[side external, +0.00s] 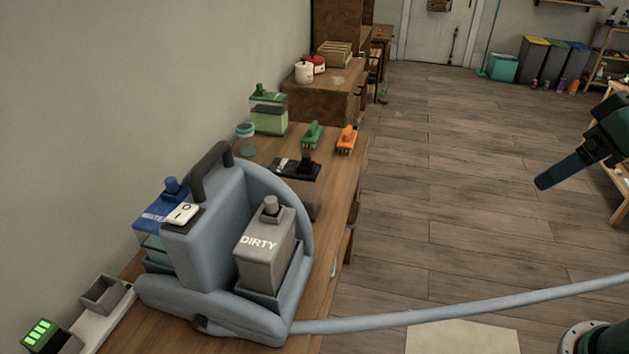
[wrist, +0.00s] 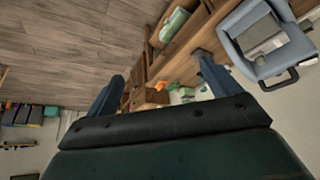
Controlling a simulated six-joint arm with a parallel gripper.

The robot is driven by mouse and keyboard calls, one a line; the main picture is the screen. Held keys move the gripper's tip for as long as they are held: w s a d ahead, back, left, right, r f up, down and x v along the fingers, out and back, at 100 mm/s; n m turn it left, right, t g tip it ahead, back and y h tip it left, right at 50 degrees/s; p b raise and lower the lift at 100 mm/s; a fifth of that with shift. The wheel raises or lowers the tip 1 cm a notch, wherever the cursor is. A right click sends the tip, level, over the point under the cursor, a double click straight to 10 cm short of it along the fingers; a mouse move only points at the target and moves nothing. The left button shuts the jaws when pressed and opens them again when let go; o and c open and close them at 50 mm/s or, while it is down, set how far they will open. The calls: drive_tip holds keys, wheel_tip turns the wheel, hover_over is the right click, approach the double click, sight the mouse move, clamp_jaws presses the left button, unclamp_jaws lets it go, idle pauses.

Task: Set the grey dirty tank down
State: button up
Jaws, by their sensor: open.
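The grey tank marked DIRTY (side external: 264,252) sits upright in the front bay of a blue-grey machine (side external: 187,243) on the wooden bench. The machine also shows at the upper right of the wrist view (wrist: 285,62), with the grey tank (wrist: 262,37) in it. My gripper (side external: 545,182) is at the right of the side view, over the floor and well away from the tank. In the wrist view my gripper (wrist: 158,82) has its two blue fingers spread wide, with nothing held between them.
A grey hose (side external: 450,315) runs right from the machine. A blue tank (side external: 160,215) is at its back left. A green-lidded container (side external: 268,112), a green brush (side external: 312,135) and an orange brush (side external: 347,139) stand farther along the bench (side external: 338,195). The floor (side external: 440,200) beside it is mostly clear.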

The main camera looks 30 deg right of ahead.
drive_tip(key=w+a+r+m+h, duration=0.1)
drive_tip(key=w+a+r, duration=0.1)
drive_tip(key=w, duration=0.5)
drive_tip(key=w+a+r+m, duration=0.1)
drive_tip(key=w+a+r, duration=0.1)
drive_tip(key=w, duration=0.4)
drive_tip(key=m+h, duration=0.3)
drive_tip(key=m, duration=0.2)
hover_over(265, 230)
drive_tip(key=d, duration=0.4)
wheel_tip(265, 230, down, 13)
drive_tip(key=shift+m+h, duration=0.6)
drive_tip(key=shift+m, duration=0.1)
drive_tip(key=a+f, duration=0.2)
drive_tip(key=s+a+f, duration=0.1)
drive_tip(key=a+f, duration=0.1)
drive_tip(key=s+a+f, duration=0.1)
drive_tip(key=a+f, duration=0.1)
drive_tip(key=shift+s+a, duration=0.1)
drive_tip(key=shift+a, duration=0.1)
drive_tip(key=shift+f, duration=0.1)
drive_tip(key=shift+x, duration=1.2)
